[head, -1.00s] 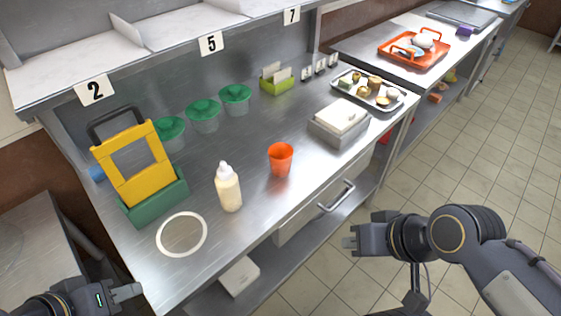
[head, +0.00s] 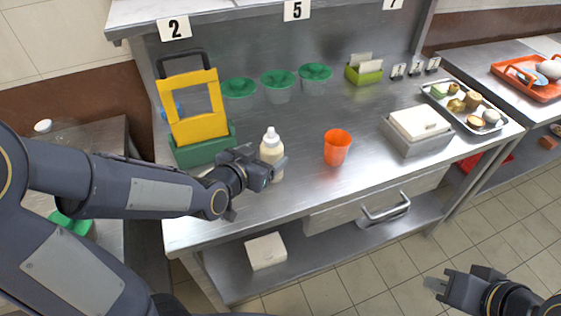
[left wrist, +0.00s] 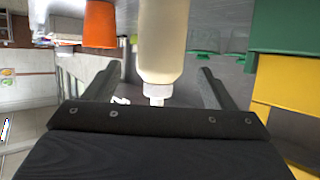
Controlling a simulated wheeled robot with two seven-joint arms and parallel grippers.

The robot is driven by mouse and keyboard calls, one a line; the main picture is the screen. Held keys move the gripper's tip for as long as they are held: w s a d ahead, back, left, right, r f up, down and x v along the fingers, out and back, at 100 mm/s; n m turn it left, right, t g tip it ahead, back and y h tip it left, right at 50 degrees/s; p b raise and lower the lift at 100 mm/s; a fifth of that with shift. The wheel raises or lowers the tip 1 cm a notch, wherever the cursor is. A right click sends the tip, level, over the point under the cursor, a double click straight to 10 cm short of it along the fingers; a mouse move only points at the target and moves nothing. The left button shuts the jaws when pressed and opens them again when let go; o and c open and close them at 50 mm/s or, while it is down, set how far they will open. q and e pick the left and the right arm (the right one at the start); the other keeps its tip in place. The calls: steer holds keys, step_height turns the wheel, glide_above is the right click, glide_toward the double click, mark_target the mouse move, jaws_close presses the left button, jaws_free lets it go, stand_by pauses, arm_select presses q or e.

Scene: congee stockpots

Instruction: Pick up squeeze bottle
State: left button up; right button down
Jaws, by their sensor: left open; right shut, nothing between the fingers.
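The squeeze bottle (head: 271,149), cream-coloured with a white cap and nozzle, stands upright on the steel counter in the head view. My left gripper (head: 268,176) is open and reaches in from the left at the bottle's lower body, partly covering it. In the left wrist view the bottle (left wrist: 163,42) appears upside down between the two spread fingers of my left gripper (left wrist: 165,80). Whether a finger touches it I cannot tell. My right gripper (head: 442,286) is shut and empty, over the floor at the lower right.
An orange cup (head: 337,148) stands to the right of the bottle. A yellow and green caddy (head: 203,149) stands close on the left. Green-lidded containers (head: 278,82) line the back. A steel box (head: 417,137) and a tray (head: 492,124) stand further right.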

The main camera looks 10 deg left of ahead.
arm_select(q)
steer(key=x, duration=0.6)
steer(key=shift+w+f, duration=0.1)
steer(key=shift+w, duration=0.2)
steer(key=c, duration=0.8)
